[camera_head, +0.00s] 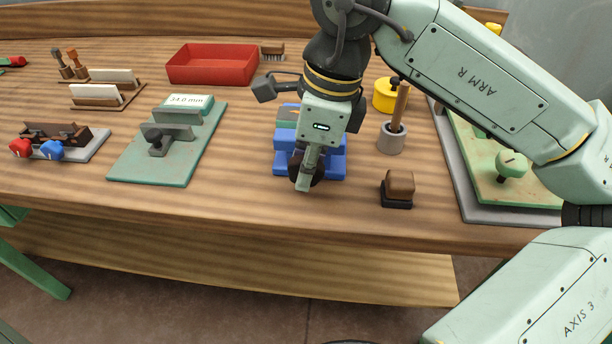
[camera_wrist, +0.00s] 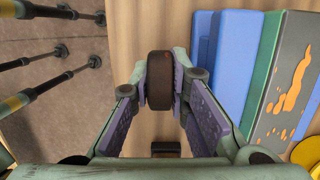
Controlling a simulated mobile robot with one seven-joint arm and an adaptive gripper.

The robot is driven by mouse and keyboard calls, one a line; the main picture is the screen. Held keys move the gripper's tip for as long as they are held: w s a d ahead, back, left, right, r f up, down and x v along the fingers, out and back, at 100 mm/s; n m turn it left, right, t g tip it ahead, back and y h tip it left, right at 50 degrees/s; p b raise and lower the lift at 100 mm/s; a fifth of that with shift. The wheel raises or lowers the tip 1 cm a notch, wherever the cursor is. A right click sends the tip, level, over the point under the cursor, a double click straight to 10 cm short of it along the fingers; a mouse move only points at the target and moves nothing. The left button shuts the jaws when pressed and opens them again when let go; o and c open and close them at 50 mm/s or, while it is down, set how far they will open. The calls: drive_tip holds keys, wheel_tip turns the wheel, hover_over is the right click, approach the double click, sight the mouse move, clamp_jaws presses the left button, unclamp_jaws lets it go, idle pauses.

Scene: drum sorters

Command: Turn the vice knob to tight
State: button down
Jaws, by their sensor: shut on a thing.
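The blue vice (camera_head: 337,161) stands on the wooden bench near its front edge, partly hidden behind my gripper in the head view. Its blue body (camera_wrist: 231,62) also shows in the wrist view. The dark round vice knob (camera_head: 318,170) is on its front side. In the wrist view the knob (camera_wrist: 159,82) sits between my two fingertips, which touch it on both sides. My gripper (camera_head: 306,180) points down and is shut on the knob. Any marking on the knob is not readable.
A stamp-like brown block (camera_head: 399,186) and a grey cup (camera_head: 391,139) with a wooden handle stand close on the right. A green plate fixture (camera_head: 128,168) is at left, a red tray (camera_head: 212,64) behind. Bare bench lies between the fixture and vice.

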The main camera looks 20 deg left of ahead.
drive_tip(key=shift+f+y+b, duration=0.25)
drive_tip(key=shift+y+b, duration=0.45)
drive_tip(key=shift+b, duration=0.05)
drive_tip(key=shift+s+r+g, duration=0.1)
drive_tip(key=shift+r+g, duration=0.1)
drive_tip(key=shift+g, duration=0.1)
drive_tip(key=c, duration=1.8)
unclamp_jaws()
drive_tip(key=shift+d, duration=0.1)
drive_tip(key=shift+d+r, duration=0.1)
drive_tip(key=shift+r, duration=0.4)
drive_tip(key=v, duration=1.1)
drive_tip(key=shift+d, duration=0.2)
drive_tip(key=shift+f, duration=0.1)
